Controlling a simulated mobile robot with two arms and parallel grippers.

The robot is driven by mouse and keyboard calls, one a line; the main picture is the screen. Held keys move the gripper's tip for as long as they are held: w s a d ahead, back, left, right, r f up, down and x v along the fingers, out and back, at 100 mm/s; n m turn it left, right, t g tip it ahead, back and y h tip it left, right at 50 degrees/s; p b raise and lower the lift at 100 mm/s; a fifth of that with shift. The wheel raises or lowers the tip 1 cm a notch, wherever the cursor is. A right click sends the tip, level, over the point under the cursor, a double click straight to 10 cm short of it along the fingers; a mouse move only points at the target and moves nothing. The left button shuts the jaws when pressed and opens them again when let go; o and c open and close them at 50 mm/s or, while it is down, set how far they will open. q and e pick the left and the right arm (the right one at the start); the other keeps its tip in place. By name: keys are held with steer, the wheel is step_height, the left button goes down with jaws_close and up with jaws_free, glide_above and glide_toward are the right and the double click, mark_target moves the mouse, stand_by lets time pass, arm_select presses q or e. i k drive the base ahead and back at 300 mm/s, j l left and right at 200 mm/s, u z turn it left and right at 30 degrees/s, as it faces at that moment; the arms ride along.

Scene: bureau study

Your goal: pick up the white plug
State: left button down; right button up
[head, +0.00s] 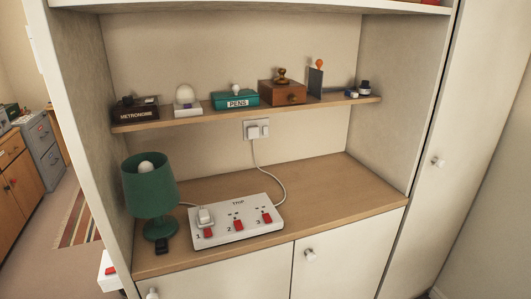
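A white plug (205,216) sits on the left end of a white power strip (238,232), above the switch marked 1. A cord runs from it to the left, behind the lamp. Another white plug (254,132) is at the wall socket (263,122), with a cord that curves down to the strip. The strip has several red switches and lies on the wooden desk surface (340,190). Neither of my grippers is in view.
A green lamp (149,186) stands just left of the strip, with a small black object (161,246) at its foot. A shelf (222,114) with several small items hangs above. The desk's right side is clear. Cabinet side walls bound both ends.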

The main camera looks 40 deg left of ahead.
mark_target(205, 219)
steer(key=u, duration=1.7)
steer(key=l+u, duration=0.1)
steer(key=l, duration=0.4)
